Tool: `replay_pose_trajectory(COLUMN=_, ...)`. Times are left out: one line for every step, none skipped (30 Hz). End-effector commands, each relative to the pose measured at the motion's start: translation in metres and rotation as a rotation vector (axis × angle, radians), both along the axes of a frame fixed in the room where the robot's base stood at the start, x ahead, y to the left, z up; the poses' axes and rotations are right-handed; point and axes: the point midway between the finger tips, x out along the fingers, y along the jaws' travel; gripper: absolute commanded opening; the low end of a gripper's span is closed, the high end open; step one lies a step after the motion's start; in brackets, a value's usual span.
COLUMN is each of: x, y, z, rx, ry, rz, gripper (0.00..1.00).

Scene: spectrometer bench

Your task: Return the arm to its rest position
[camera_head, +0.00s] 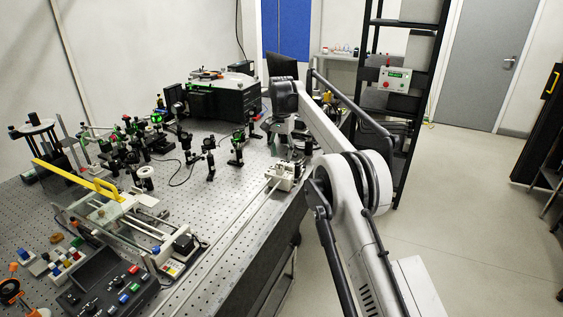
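My arm, white and grey, rises from the lower right of the head view and reaches up and left over the right edge of the optical table (228,200). It bends at a dark joint near the far end of the table and turns downward there. My gripper (277,147) seems to be the small dark shape below that bend. It is too small and too far off to tell whether its fingers are open or shut, or whether it holds anything.
Black-mounted optics (237,147) stand mid-table, with a large black instrument (222,98) behind. A yellow bar (77,178), a control box (105,290) and small parts fill the near left. A white block (284,177) sits near the right edge. A black rack (408,110) stands beyond; right floor is open.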

Motion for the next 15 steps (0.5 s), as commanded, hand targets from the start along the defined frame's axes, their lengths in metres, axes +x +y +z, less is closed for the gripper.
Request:
replay_pose_trajectory(x=0.0001, y=0.0, z=0.005, rx=0.0, ry=0.0, rz=0.0, gripper=0.39)
replay_pose_trajectory(x=0.0, y=0.0, z=0.0074, rx=0.0, ry=0.0, rz=0.0, gripper=0.39)
replay_pose_trajectory(x=0.0, y=-0.0001, z=0.0099, rx=0.0, ry=0.0, rz=0.0, gripper=0.39)
replay_pose_trajectory(x=-0.0001, y=-0.0001, z=0.0113, rx=0.0, ry=0.0, rz=0.0, gripper=0.39)
replay_pose_trajectory(x=-0.0001, y=-0.0001, z=0.0125, rx=0.0, ry=0.0, rz=0.0, gripper=0.39)
replay_pose_trajectory(x=-0.0002, y=-0.0002, z=0.0138, rx=0.0, ry=0.0, rz=0.0, gripper=0.39)
replay_pose_trajectory(x=-0.0002, y=-0.0002, z=0.0144, rx=0.0, ry=0.0, rz=0.0, gripper=0.39)
replay_pose_trajectory(x=-0.0002, y=-0.0002, z=0.0147, rx=0.0, ry=0.0, rz=0.0, gripper=0.39)
replay_pose_trajectory(x=-0.0003, y=-0.0001, z=0.0149, rx=0.0, ry=0.0, rz=0.0, gripper=0.39)
replay_pose_trajectory(x=-0.0003, y=-0.0001, z=0.0149, rx=0.0, ry=0.0, rz=0.0, gripper=0.39)
replay_pose_trajectory(x=-0.0003, y=-0.0001, z=0.0148, rx=0.0, ry=0.0, rz=0.0, gripper=0.39)
replay_pose_trajectory(x=-0.0003, y=-0.0001, z=0.0147, rx=0.0, ry=0.0, rz=0.0, gripper=0.39)
replay_pose_trajectory(x=-0.0003, y=-0.0001, z=0.0147, rx=0.0, ry=0.0, rz=0.0, gripper=0.39)
replay_pose_trajectory(x=-0.0003, y=-0.0001, z=0.0147, rx=0.0, ry=0.0, rz=0.0, gripper=0.39)
replay_pose_trajectory(x=-0.0003, y=-0.0002, z=0.0148, rx=0.0, ry=0.0, rz=0.0, gripper=0.39)
